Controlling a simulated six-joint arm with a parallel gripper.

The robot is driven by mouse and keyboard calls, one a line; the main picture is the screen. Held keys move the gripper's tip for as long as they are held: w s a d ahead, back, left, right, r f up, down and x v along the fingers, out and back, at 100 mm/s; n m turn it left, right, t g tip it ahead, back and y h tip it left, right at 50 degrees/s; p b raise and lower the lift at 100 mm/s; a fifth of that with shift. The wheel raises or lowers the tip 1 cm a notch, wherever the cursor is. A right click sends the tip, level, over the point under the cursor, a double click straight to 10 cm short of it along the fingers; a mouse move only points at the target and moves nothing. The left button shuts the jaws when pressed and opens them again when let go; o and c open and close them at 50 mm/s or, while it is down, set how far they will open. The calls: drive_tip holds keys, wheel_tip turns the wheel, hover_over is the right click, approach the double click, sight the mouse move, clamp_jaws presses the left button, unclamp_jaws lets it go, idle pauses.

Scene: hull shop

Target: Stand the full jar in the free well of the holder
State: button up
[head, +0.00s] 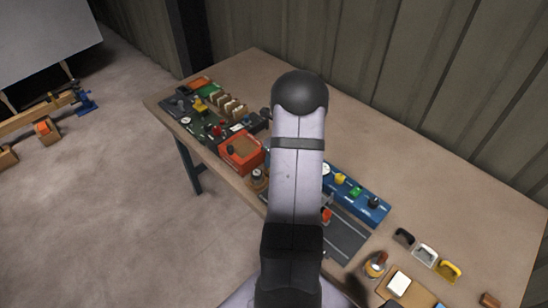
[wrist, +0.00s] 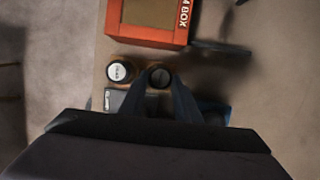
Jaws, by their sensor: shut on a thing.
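In the wrist view my gripper (wrist: 160,84) is shut on a dark, round-topped thing (wrist: 160,76), which looks like a jar seen from above. The fingers hide most of its body, and I cannot tell how full it is. Just left of it stands a jar with a white label on its dark lid (wrist: 120,71); its writing is too small to read. This jar also shows in the head view (head: 257,175), at the bench's front edge. My arm hides my gripper in the head view. I cannot clearly make out the holder or its free well.
An orange box (wrist: 148,40) stands just beyond the jars; it also shows in the head view (head: 241,151). A blue panel with knobs (head: 357,192) lies right of my arm. Several small handles (head: 424,254) lie at the right. The bench's back right (head: 400,150) is clear.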

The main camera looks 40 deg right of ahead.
drive_tip(key=shift+f, duration=0.5)
drive_tip(key=o, duration=1)
drive_tip(key=shift+o, duration=0.2)
drive_tip(key=b+v, duration=0.2)
drive_tip(key=v, duration=0.5)
drive_tip(key=shift+r, duration=0.15)
